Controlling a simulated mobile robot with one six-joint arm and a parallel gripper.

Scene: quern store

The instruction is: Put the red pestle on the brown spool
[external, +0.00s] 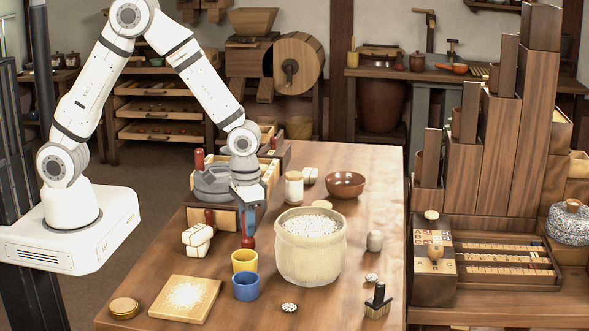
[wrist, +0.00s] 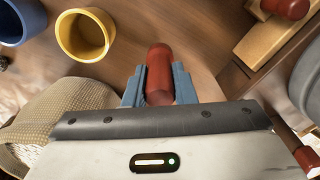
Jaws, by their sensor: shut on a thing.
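The red pestle is between the blue fingers of my gripper (external: 249,218), which is shut on it. In the external view, the pestle's rounded red lower end (external: 248,241) shows below the fingers, just behind the yellow cup and left of the large grain pot. In the wrist view, the red pestle (wrist: 159,72) sticks out between the two fingertips (wrist: 159,88). I cannot tell whether its end touches the table. I cannot make out a brown spool for certain in either view. A low round brown-gold piece (external: 124,307) lies at the table's front left corner; it looks like a lidded tin.
A yellow cup (external: 244,261), a blue cup (external: 246,287) and a tall grain pot (external: 310,256) stand close to my gripper. A quern (external: 213,184) on a drawer box is behind it. A floured board (external: 185,313) lies front left. The table's right side has bare room.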

